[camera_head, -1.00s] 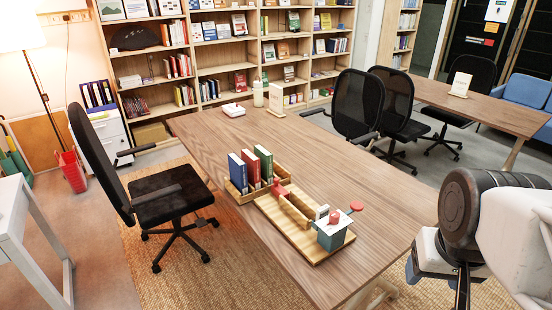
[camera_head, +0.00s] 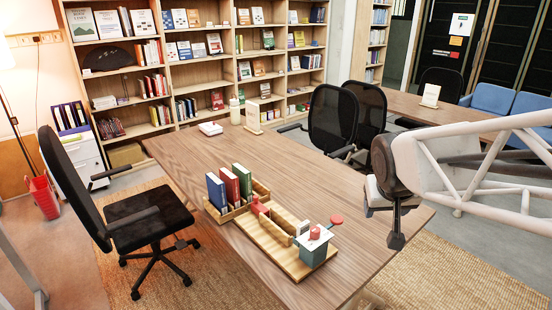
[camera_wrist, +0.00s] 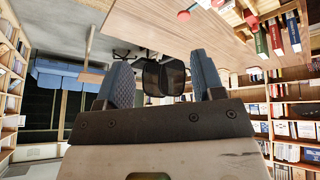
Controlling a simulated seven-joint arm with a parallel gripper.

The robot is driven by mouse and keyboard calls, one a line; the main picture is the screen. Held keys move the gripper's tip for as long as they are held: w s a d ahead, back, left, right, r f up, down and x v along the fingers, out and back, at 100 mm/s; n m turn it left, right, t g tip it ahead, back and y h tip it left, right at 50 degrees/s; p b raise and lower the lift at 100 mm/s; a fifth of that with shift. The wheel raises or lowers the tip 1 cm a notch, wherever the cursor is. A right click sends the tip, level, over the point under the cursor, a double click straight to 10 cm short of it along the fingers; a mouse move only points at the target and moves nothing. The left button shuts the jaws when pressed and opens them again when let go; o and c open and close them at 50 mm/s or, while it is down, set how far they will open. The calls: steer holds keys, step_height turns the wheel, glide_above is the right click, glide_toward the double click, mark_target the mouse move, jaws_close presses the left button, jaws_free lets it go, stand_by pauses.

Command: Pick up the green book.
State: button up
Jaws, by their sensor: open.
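The green book (camera_head: 242,180) stands upright in a small wooden holder (camera_head: 232,211) on the long wooden table. It is the rightmost of three books, beside a red book (camera_head: 229,184) and a blue book (camera_head: 216,192). In the wrist view the green book (camera_wrist: 261,40) shows at the upper right, with the picture turned over.
A wooden tray (camera_head: 262,238) with red pieces and a grey box (camera_head: 313,250) lies in front of the holder. A white bottle (camera_head: 234,111) and a small sign (camera_head: 253,117) stand at the table's far end. Black chairs (camera_head: 333,117) line the right side. The table's middle is clear.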

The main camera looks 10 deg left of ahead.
steer(key=w+a+f+n+t+y, duration=0.1)
steer(key=w+a, duration=0.3)
steer(key=w, duration=0.5)
steer(key=w+a+f+n+t+y, duration=0.15)
steer(key=w+a, duration=0.35)
steer(key=w, duration=0.5)
steer(key=w+a+f+n+t, duration=0.15)
steer(key=w+a, duration=0.25)
steer(key=w, duration=0.5)
steer(key=w+a+f+n+y, duration=0.1)
steer(key=w+a+f+y, duration=0.1)
steer(key=w+a+f, duration=0.3)
steer(key=w+a+f+n+y, duration=0.2)
steer(key=w+a+f, duration=0.3)
steer(key=a, duration=0.5)
steer(key=w+a+f+n+y, duration=0.1)
steer(key=w+a+f+y, duration=0.3)
steer(key=a, duration=0.4)
steer(key=shift+w+f, duration=0.85)
steer(key=shift+w, duration=0.1)
steer(key=shift+a, duration=0.1)
steer(key=shift+x, duration=1.25)
steer(key=shift+a+f, duration=0.1)
